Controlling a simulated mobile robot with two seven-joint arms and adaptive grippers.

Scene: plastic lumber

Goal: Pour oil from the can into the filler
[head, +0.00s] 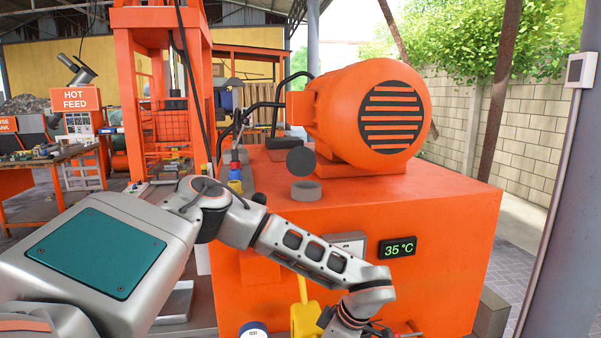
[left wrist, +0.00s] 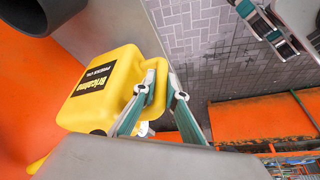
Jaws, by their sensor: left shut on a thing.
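The yellow oil can (head: 305,320) is low in front of the orange machine, at the bottom of the head view, partly hidden by my left gripper (head: 347,325). In the left wrist view the can (left wrist: 98,92) shows its black label, and the fingers of my left gripper (left wrist: 166,90) are closed on its handle. The can is below the filler's height. The filler (head: 306,191) is a dark round neck on top of the machine, with its round cap (head: 301,161) standing up behind it. A part that looks like my right gripper (left wrist: 272,35) shows in the left wrist view, its jaws unclear.
The orange machine (head: 440,225) carries a large orange motor (head: 335,110) behind the filler. A display (head: 398,248) reading 35 °C is on its front. An orange frame (head: 127,80) stands to the left. Paved floor (left wrist: 205,50) lies beside the can.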

